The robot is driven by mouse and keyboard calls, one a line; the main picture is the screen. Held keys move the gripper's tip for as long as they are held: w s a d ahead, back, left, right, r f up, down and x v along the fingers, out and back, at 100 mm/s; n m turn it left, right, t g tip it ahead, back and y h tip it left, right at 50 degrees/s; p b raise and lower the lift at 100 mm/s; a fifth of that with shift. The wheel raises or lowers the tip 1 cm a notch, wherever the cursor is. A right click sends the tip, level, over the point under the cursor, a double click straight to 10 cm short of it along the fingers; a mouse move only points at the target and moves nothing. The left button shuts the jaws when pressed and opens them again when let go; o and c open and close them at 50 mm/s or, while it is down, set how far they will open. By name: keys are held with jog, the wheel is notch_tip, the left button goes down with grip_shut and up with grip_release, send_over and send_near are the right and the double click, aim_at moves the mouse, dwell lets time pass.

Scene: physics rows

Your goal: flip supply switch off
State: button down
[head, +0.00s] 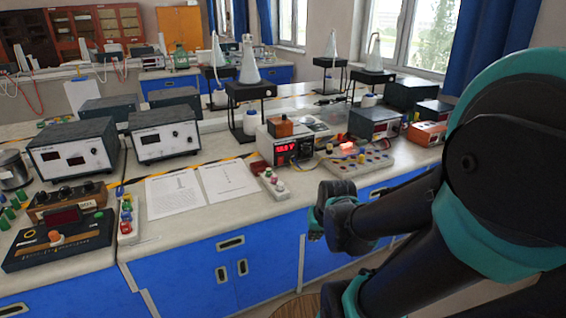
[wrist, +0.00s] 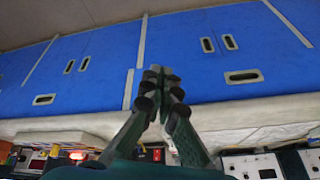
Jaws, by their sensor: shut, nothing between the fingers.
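A white supply box (head: 286,146) with a lit red number display stands on the counter in the middle of the head view. Its switch is too small to make out. An orange-brown box sits on top of it. My gripper (head: 317,222) is in front of the counter, below and to the right of the supply, apart from it. In the wrist view my gripper (wrist: 161,74) is shut and empty, with blue cabinet fronts behind its fingertips. The supply cannot be told for sure in the wrist view.
A power strip (head: 273,186) and a white board with coloured knobs (head: 355,162) lie near the supply. Paper sheets (head: 173,194) lie to the left. Blue cabinets (head: 213,262) are below the counter edge. Stands with flasks (head: 249,92) rise behind.

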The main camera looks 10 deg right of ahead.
jog(key=w+r+m+t+y, duration=0.1)
jog(key=w+m, duration=0.3)
jog(key=w, duration=0.5)
jog(key=w+r+m+t+y, duration=0.1)
jog(key=w+r+m+t, duration=0.2)
jog(key=w, duration=0.7)
jog(key=w+r+m+t+y, duration=0.1)
jog(key=w+r+m+t, duration=0.2)
jog(key=w+m, duration=0.3)
jog(key=w, duration=0.3)
jog(key=shift+w+d+t, duration=0.25)
jog(key=shift+w+t, duration=0.05)
jog(key=shift+f, duration=0.1)
send_near(281, 160)
jog(key=f, duration=0.1)
jog(key=w+f, duration=0.1)
jog(key=f, duration=0.1)
jog(key=shift+a, duration=0.1)
jog(key=w, duration=0.1)
jog(key=w+a, duration=0.1)
jog(key=w, duration=0.1)
jog(key=shift+w, duration=0.15)
jog(key=shift+w+a, duration=0.2)
jog(key=shift+w, duration=0.4)
